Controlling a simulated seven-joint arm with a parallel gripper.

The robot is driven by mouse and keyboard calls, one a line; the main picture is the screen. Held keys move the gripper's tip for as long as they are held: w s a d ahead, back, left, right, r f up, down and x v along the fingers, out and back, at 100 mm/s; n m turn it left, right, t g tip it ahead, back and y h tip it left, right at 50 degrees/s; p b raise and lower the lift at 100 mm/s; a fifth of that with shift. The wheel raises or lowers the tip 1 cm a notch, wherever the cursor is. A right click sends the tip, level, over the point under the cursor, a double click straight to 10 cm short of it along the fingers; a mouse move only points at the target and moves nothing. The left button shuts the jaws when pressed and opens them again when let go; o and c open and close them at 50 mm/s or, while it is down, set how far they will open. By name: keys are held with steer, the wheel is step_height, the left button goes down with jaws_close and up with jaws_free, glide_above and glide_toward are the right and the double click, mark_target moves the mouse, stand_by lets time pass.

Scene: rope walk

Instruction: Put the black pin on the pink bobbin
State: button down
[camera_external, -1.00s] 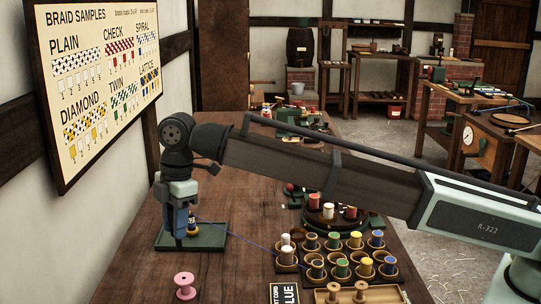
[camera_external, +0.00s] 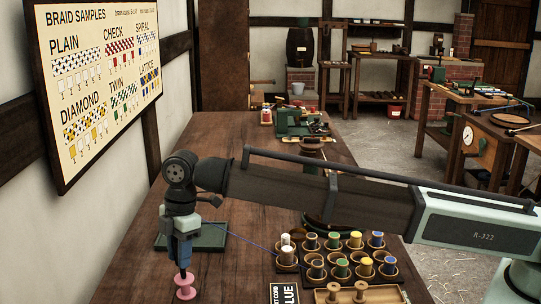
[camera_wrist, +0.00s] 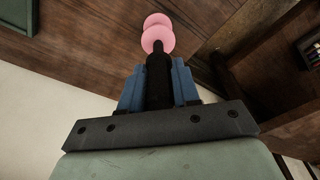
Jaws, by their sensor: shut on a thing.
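The pink bobbin (camera_external: 186,288) stands on the bench at the lower left in the external view, and shows as pink discs (camera_wrist: 157,36) at the top of the wrist view. My gripper (camera_external: 184,263) points down right over it. Its blue fingers (camera_wrist: 159,72) are shut on the black pin (camera_wrist: 159,88), a dark rod between them in the wrist view. The pin's tip overlaps the bobbin's near disc there. I cannot tell whether the tip touches the bobbin or has entered it. In the external view the pin is mostly hidden by the fingers.
A dark green tray (camera_external: 209,237) lies just behind my gripper, partly covered. A blue cord (camera_external: 250,242) runs right from it toward wooden cups with coloured spools (camera_external: 342,268). A black "BLUE" card (camera_external: 284,293) lies near the front. Bench between bobbin and card is clear.

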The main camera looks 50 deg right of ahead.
steer(key=shift+f, duration=0.15)
steer(key=c, duration=0.8)
jaws_free()
step_height(320, 180, up, 12)
steer(key=d, duration=0.1)
steer(key=shift+d, duration=0.4)
